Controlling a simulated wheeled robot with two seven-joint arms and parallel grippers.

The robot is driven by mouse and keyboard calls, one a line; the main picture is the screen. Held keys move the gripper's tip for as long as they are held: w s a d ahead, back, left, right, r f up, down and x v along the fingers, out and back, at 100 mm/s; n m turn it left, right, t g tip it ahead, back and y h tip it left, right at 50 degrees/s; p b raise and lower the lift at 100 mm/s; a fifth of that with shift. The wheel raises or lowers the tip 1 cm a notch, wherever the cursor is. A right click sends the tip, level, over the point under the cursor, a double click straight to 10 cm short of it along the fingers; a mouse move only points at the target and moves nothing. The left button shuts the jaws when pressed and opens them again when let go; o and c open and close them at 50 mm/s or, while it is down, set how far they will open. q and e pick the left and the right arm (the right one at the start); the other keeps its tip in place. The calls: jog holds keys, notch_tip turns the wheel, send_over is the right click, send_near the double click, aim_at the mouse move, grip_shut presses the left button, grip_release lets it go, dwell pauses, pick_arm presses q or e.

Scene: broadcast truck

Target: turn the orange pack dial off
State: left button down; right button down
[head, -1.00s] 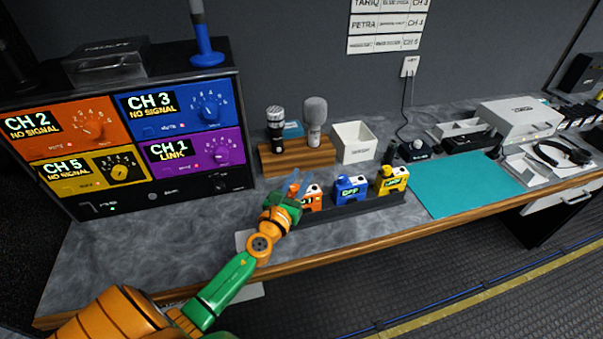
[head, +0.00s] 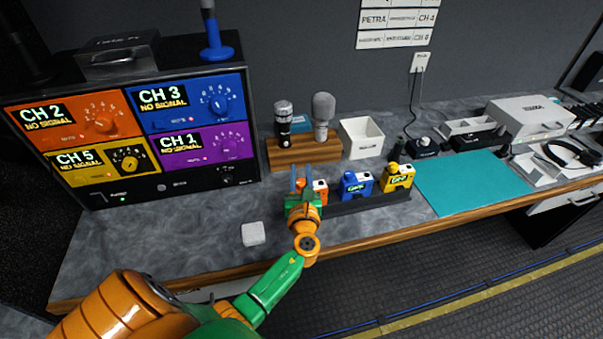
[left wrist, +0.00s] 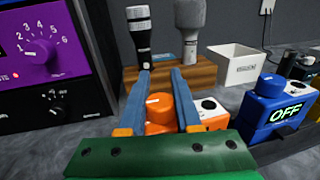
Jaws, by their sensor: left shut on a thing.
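The orange pack (head: 320,187) stands at the left end of a dark rack (head: 352,206), its front mostly hidden behind my left gripper (head: 299,180). In the left wrist view its orange dial (left wrist: 159,108) sits between the two blue fingers of the left gripper (left wrist: 161,76). The gripper is shut on the dial; the fingers reach past it on both sides. The white-topped part of the orange pack (left wrist: 212,111) shows just right of the fingers. Its display is hidden. My right gripper is not in view.
The blue pack (head: 355,186), reading OFF in the wrist view, and the yellow pack (head: 397,178) stand to the right. Behind are microphones on a wooden stand (head: 305,152) and a white bin (head: 361,138). The receiver rack (head: 130,115) is at left; a white block (head: 253,234) lies nearer.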

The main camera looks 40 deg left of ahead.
pick_arm(q)
jog(key=c, duration=0.6)
grip_release()
jog(key=v, duration=0.7)
jog(key=shift+b, duration=0.35)
jog(key=shift+f, duration=0.1)
